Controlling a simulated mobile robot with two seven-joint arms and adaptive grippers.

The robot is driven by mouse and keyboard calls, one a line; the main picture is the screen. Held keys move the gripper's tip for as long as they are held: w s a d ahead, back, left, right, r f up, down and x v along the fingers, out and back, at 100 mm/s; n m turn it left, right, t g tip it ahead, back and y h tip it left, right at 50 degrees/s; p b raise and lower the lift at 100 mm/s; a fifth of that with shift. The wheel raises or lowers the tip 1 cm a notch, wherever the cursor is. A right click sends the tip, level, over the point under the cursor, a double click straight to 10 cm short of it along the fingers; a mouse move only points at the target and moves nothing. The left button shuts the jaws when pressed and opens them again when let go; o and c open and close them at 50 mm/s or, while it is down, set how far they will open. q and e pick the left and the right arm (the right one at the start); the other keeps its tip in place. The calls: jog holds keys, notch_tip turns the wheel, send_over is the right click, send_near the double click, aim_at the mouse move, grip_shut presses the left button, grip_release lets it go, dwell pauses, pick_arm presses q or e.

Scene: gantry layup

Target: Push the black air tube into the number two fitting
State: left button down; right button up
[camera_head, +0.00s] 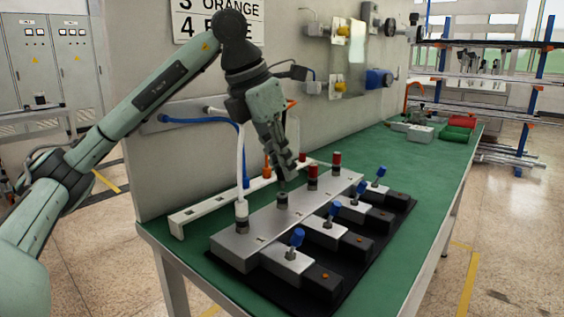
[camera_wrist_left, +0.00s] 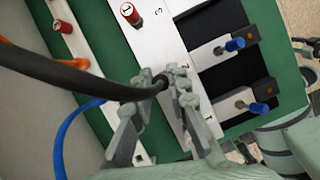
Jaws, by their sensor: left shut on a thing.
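A silver manifold block (camera_head: 262,225) carries a row of fittings. A white tube (camera_head: 240,170) stands in the nearest fitting, and red caps sit on the two far ones (camera_head: 312,173). The second fitting (camera_head: 282,201) has no red cap. My left gripper (camera_head: 288,178) is just above it, pointing down. In the left wrist view, the gripper (camera_wrist_left: 160,95) is shut on the black tube (camera_wrist_left: 85,80), close to its end. The manifold (camera_wrist_left: 160,35) lies below the fingers. The fingers hide the fitting there, and I cannot tell whether the tube end touches it. My right gripper is not seen.
A white holder strip (camera_head: 190,212) with blue (camera_head: 200,121) and orange tubes stands behind the manifold. Several blue-knobbed valves (camera_head: 297,237) stick out in front on a black mat. The grey panel wall (camera_head: 165,60) rises behind. The green bench (camera_head: 420,165) is clear to the right.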

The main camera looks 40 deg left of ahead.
aim_at(278, 169)
pick_arm(q)
jog(key=shift+f+b, duration=1.1)
jog(key=shift+f, duration=0.4)
jog(key=c, duration=1.4)
grip_release()
jog(key=shift+r, duration=0.1)
jog(key=v, duration=1.2)
